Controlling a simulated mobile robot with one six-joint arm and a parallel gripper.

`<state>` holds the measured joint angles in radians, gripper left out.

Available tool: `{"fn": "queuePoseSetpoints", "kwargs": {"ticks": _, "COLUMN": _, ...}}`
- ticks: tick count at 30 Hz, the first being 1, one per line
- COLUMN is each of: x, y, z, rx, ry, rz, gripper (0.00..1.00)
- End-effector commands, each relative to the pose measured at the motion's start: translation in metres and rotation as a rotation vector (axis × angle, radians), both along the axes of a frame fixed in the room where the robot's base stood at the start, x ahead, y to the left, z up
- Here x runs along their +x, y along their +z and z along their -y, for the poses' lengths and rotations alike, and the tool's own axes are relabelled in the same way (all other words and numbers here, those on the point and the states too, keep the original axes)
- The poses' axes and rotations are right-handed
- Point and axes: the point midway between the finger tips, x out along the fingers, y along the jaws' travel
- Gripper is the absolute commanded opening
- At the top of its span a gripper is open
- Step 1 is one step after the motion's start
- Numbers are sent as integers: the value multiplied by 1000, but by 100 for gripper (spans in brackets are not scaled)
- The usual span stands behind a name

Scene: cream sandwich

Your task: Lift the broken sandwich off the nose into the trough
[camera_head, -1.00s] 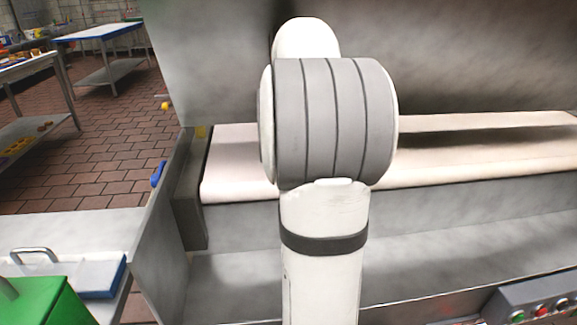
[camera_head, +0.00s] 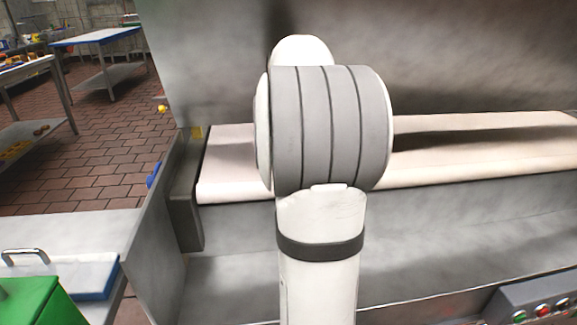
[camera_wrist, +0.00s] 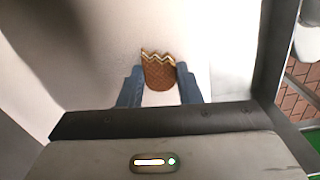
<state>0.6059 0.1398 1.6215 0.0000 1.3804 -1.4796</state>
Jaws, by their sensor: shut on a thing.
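The broken sandwich (camera_wrist: 158,73), a brown biscuit piece with a jagged, cream-coloured broken edge, is between the two blue fingertips of my gripper (camera_wrist: 159,84) in the wrist view. My gripper is shut on it. A pale surface lies behind it; I cannot tell whether the piece touches that surface. In the head view my arm hides the gripper and the sandwich. The cream belt (camera_head: 228,172) runs across behind my arm, its rounded nose (camera_head: 232,194) facing me. The grey metal trough (camera_head: 225,277) lies below and in front of the nose.
A steel wall (camera_head: 470,60) stands behind the belt. A side plate (camera_head: 150,235) closes the trough's left end. A control box with coloured buttons (camera_head: 535,305) sits at lower right. A green box (camera_head: 40,302) and a blue-edged board (camera_head: 65,277) are at lower left. Open tiled floor lies beyond.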

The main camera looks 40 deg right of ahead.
Motion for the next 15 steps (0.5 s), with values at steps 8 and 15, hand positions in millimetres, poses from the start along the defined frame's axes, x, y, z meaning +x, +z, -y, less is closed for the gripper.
{"fn": "queuePoseSetpoints", "kwargs": {"ticks": 8, "x": 0, "y": 0, "z": 0, "rx": 0, "ry": -1, "rz": 0, "gripper": 10}}
{"fn": "queuePoseSetpoints", "kwargs": {"ticks": 15, "x": 0, "y": 5, "z": 1, "rx": 0, "ry": -1, "rz": 0, "gripper": 10}}
